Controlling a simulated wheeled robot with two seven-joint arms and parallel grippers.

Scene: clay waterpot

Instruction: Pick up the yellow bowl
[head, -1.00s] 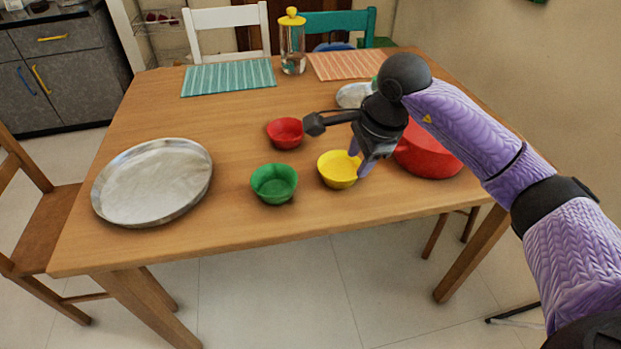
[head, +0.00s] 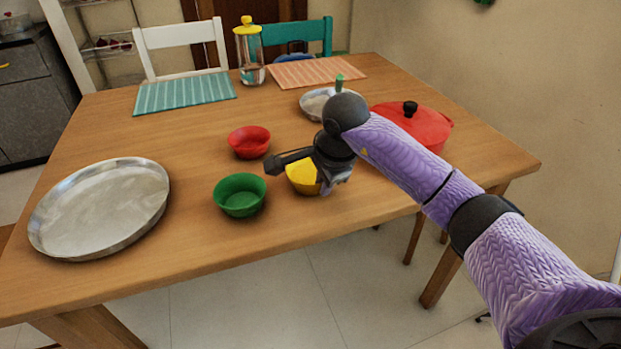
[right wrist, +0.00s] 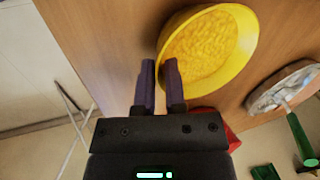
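The yellow bowl (head: 302,177) is near the front of the wooden table, partly hidden behind my right gripper (head: 326,187). In the right wrist view the bowl (right wrist: 213,50) fills the upper middle. The two purple fingers of the right gripper (right wrist: 160,78) are close together with the bowl's rim between them, one finger inside and one outside. They look shut on the rim. I cannot tell whether the bowl is clear of the table. My left gripper is in no view.
A green bowl (head: 240,195) and a red bowl (head: 249,142) stand left of the yellow bowl. A red lidded pot (head: 425,124) and a metal dish (head: 314,104) stand behind my right arm. A large metal tray (head: 50,237) is at left. Bare wood lies between.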

